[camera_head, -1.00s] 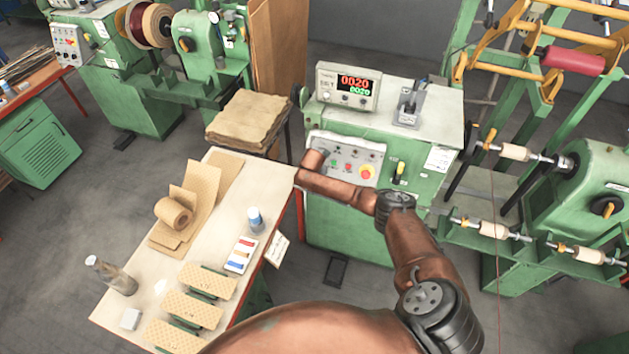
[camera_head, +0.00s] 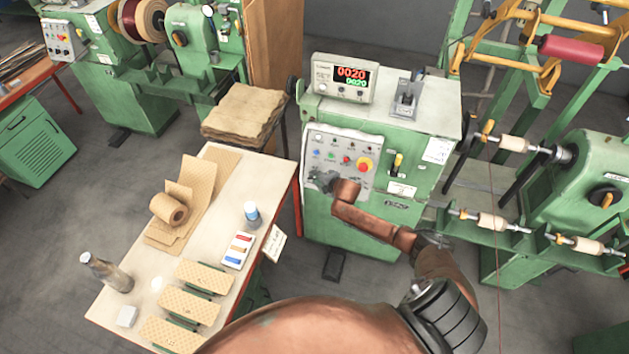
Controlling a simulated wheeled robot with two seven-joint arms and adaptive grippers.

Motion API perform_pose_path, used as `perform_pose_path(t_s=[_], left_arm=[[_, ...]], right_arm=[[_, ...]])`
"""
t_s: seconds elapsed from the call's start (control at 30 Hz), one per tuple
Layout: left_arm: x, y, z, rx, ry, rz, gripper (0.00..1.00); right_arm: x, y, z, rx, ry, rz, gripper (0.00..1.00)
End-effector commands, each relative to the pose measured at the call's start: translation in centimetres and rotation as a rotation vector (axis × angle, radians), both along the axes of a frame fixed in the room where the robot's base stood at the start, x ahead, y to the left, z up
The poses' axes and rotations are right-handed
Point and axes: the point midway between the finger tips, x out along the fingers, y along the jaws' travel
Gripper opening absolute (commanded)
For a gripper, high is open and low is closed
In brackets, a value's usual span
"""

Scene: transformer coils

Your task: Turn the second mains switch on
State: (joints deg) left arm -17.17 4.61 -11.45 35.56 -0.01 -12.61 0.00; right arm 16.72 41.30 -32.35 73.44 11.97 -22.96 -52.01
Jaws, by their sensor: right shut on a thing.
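The control panel (camera_head: 340,150) is a light grey plate on the front of the green winding machine. My right gripper (camera_head: 320,181) is at the panel's lower left corner, shut on a small switch there. The fingers and wrist hide the switch, so I cannot see its position. The copper-coloured right forearm runs from it down to the right. My left gripper is not in view.
A counter box (camera_head: 343,78) with a lit display reading 0020 stands on the machine. Winding shafts stand at the right.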

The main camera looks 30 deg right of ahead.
Motion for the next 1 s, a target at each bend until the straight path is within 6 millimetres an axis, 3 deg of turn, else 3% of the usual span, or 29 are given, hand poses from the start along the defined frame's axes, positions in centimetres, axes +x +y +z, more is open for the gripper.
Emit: perform_pose_path(t_s=[0.07, 0.5, 0.7, 1.0], left_arm=[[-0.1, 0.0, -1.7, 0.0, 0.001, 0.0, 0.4], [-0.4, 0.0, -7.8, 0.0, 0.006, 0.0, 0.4], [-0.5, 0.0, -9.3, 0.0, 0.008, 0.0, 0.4], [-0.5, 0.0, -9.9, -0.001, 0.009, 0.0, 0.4]], right_arm=[[-0.3, 0.0, -1.1, 0.046, -0.049, -0.029, 0.0], [-0.5, 0.1, -1.6, 0.249, -0.287, -0.158, 0.0], [-0.5, 0.1, -1.4, 0.299, -0.346, -0.188, 0.0], [-0.5, 0.1, -1.2, 0.324, -0.377, -0.203, 0.0]])
